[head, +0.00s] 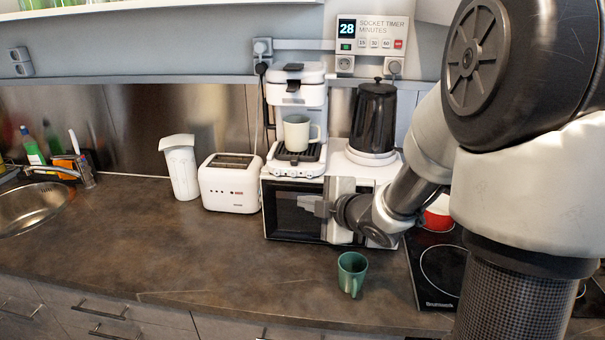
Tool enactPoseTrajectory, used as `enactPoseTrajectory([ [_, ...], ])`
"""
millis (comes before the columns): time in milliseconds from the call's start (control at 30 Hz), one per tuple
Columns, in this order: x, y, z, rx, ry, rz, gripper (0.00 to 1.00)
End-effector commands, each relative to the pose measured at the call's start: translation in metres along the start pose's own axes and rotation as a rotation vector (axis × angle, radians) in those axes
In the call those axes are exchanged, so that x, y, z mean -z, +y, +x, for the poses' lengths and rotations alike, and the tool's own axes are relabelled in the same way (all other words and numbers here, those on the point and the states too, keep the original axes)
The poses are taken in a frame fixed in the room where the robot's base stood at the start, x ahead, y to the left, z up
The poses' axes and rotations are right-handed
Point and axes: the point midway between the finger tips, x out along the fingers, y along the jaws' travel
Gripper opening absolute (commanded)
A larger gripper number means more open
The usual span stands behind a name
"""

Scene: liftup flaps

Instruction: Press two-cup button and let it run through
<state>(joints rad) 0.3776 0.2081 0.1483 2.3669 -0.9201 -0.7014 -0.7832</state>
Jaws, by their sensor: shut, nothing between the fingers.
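A white coffee machine (297,85) stands on top of the microwave at the back middle. A cream cup (297,132) stands upright on its drip tray under the spout. Small controls show along the machine's front base, too small to tell which is the two-cup button. My gripper (318,208) is in front of the microwave door, below the coffee machine, pointing left. It is shut and empty, apart from the machine and the cup. A green mug (351,273) stands on the counter below my gripper.
A socket timer (372,35) on the wall reads 28. A black kettle (374,115) stands right of the machine, above the microwave (284,216). A toaster (230,182) is to the left. The counter's left middle is clear; a hob (440,268) is at right.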

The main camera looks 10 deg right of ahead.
Motion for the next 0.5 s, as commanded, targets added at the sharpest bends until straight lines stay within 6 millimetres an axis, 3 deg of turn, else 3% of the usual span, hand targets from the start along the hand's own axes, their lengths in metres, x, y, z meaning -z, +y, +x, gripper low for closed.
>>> enactPoseTrajectory([
  [267, -0.001, 0.002, 0.002, 0.0, -0.002, 0.002, 0.0],
  [500, -0.014, 0.016, 0.018, 0.001, -0.003, 0.004, 0.0],
])
